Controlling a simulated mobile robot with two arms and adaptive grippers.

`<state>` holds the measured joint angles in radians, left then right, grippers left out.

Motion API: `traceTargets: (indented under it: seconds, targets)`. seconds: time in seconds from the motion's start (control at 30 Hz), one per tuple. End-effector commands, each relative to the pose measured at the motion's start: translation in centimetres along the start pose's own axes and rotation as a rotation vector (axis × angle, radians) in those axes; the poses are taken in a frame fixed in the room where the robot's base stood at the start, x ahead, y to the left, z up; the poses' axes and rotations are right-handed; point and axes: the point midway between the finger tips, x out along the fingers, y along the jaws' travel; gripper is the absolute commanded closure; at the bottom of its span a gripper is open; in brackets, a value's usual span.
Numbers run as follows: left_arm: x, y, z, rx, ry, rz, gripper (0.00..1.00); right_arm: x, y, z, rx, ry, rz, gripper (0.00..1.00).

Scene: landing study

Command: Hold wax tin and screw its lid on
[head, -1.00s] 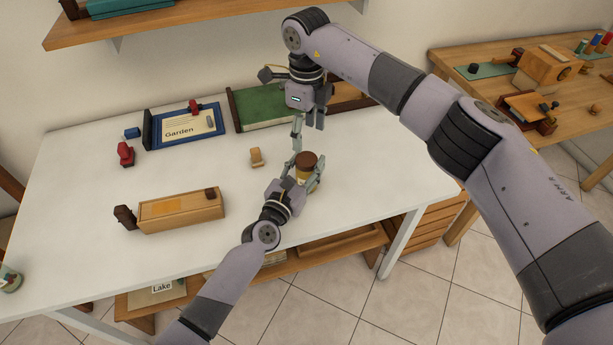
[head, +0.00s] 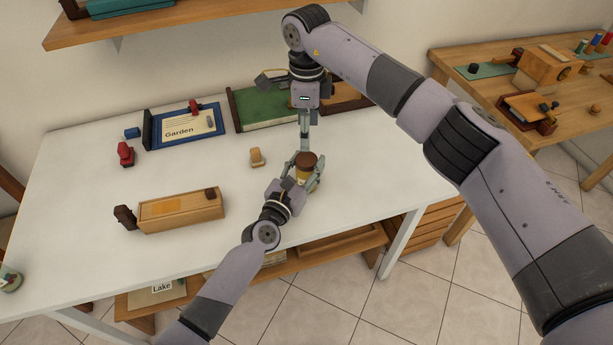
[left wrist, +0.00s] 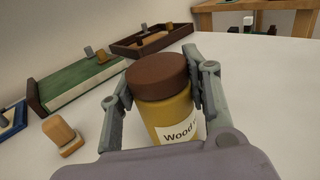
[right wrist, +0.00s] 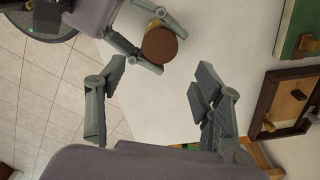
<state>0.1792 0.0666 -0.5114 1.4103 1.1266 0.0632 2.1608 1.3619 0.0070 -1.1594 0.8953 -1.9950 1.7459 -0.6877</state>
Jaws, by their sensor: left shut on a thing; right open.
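The wax tin (left wrist: 174,117) is a yellow jar with a white label reading "Wood". It stands upright near the table's front right edge; it also shows in the head view (head: 303,177). The brown lid (left wrist: 157,77) sits level on top of it; I cannot tell how tight it is. It also shows in the right wrist view (right wrist: 160,46). My left gripper (head: 302,174) is shut on the tin's body, one finger on each side, below the lid. My right gripper (head: 304,143) points down just behind and above the lid, open and empty, its fingers wide apart in the right wrist view (right wrist: 150,98).
A small wooden piece (head: 257,157) stands left of the tin. A long wooden box (head: 180,211) lies further left. A green board (head: 262,108), a wooden tray (head: 345,97) and the "Garden" frame (head: 186,129) lie along the back. The table between them is clear.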

Motion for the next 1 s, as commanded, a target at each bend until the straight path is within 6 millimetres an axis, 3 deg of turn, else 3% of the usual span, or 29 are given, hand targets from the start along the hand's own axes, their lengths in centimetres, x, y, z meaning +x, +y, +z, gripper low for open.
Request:
traceTargets:
  seconds: [0.17, 0.6, 1.0]
  targets:
    - [0.0, 0.0, 0.0, 0.001, 0.0, 0.0, 1.0, 0.8, 0.0, 0.0, 0.001, 0.001, 0.002, 0.39]
    - [0.0, 0.0, 0.0, 0.0, 0.0, 0.0, 1.0, 7.0, 0.1, 0.0, 0.002, 0.0, 0.002, 0.39]
    - [0.0, 0.0, 0.0, 0.0, 0.001, 0.0, 1.0, 8.0, 0.0, 0.0, 0.002, 0.0, 0.0, 0.39]
